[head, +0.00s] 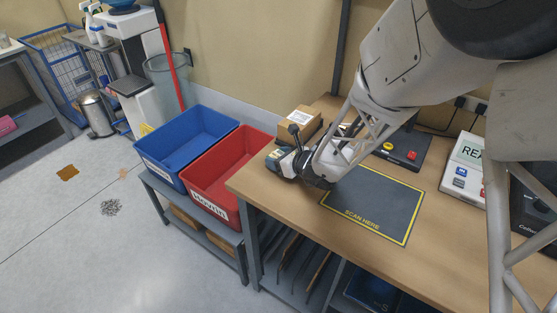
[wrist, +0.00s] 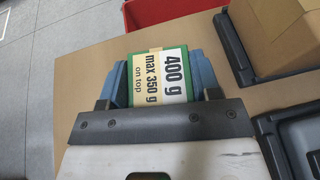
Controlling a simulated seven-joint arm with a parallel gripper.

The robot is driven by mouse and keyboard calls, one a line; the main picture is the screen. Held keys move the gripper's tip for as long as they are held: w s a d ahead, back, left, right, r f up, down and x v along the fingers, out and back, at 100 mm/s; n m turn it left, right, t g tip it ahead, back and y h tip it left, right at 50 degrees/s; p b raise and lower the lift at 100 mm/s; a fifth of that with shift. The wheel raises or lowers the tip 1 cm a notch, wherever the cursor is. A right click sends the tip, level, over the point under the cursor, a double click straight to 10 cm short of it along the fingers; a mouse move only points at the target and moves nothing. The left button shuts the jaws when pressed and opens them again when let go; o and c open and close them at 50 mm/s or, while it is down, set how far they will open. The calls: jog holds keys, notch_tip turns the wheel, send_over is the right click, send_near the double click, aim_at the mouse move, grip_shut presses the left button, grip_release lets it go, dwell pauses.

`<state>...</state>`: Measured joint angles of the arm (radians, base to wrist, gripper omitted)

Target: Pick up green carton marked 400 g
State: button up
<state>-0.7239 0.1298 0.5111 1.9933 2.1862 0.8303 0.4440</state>
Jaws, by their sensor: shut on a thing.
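The carton's lower end is hidden behind the gripper's dark bar. In the head view my gripper (head: 291,154) is over the left back part of the wooden table (head: 290,200). I cannot make out the carton clearly there, nor tell whether it touches the table.
A cardboard box (head: 300,122) stands behind my gripper; a box also shows at right in the wrist view (wrist: 282,32). A red bin (head: 213,172) and a blue bin (head: 187,146) stand left of the table. The dark "SCAN HERE" mat (head: 375,205) is bare.

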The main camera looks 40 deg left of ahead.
jog(key=shift+r, duration=0.15)
jog(key=shift+r, duration=0.8)
notch_tip(320, 180, up, 2)
jog(key=s+d, duration=0.3)
jog(key=d, duration=0.1)
jog(key=s+d, duration=0.4)
jog(key=s+d+r, duration=0.1)
jog(key=s+d, duration=0.2)
jog(key=d, duration=0.1)
jog(key=shift+s, duration=0.3)
jog(key=shift+w+r, duration=0.1)
